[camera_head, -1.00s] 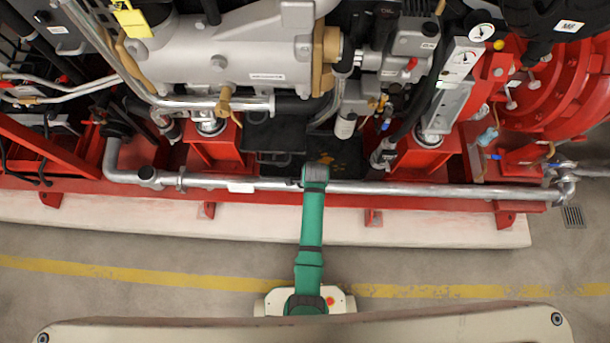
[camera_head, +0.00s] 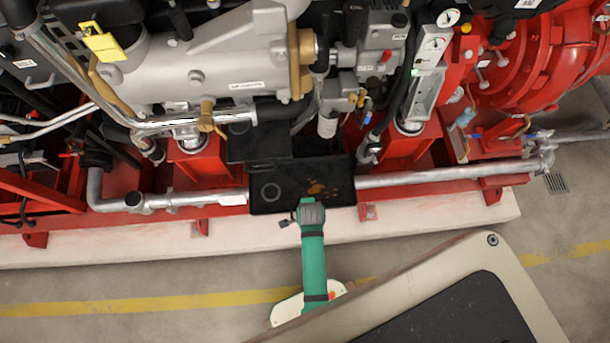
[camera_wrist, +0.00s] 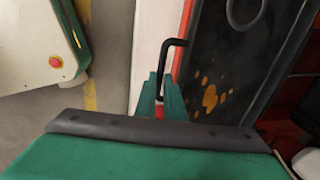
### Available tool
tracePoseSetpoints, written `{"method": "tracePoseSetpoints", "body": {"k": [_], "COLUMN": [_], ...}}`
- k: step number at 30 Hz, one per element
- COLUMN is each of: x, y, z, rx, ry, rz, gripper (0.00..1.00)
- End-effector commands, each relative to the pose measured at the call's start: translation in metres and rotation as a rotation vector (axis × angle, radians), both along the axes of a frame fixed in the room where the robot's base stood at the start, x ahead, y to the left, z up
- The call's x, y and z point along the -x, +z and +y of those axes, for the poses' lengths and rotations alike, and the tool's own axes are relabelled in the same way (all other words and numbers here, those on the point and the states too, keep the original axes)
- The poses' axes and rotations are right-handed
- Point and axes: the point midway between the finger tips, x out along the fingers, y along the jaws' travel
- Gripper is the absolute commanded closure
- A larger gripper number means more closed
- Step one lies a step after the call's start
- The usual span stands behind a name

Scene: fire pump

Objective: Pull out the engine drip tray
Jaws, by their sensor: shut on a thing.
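The engine drip tray (camera_head: 275,172) is a black shallow tray with a ring mark and orange-brown stains. In the head view it sticks out from under the engine, over the red base frame and the silver pipe line. Its rear part runs back beneath the engine. It also shows in the wrist view (camera_wrist: 232,70), with a black bent handle (camera_wrist: 168,58) along its front side. My gripper (camera_wrist: 163,97) has green fingers shut on this handle. In the head view my gripper (camera_head: 311,213) is at the tray's front edge, and the handle is largely hidden there.
The silver pipe (camera_head: 430,176) runs along the red base frame on both sides of the tray. A pale plinth (camera_head: 420,217) lies below it. A floor drain (camera_head: 555,183) is at the right.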

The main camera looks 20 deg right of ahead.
Motion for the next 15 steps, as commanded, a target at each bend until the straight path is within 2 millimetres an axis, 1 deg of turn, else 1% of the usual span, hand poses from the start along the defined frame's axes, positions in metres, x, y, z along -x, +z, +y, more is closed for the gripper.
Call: {"method": "tracePoseSetpoints", "body": {"k": [6, 7, 8, 9, 15], "x": [-0.0001, -0.0001, -0.0001, -0.0001, -0.0004], "y": [0.0002, 0.0002, 0.0002, 0.0002, 0.0001], "z": [-0.0011, -0.0012, -0.0012, -0.0012, -0.0001], "rx": [0.001, 0.001, 0.001, 0.001, 0.000], "ry": [0.000, -0.001, -0.001, -0.001, 0.001], "rz": [0.000, 0.000, 0.000, 0.000, 0.000], "gripper": [1.00, 0.88, 0.81, 0.72, 0.72]}}
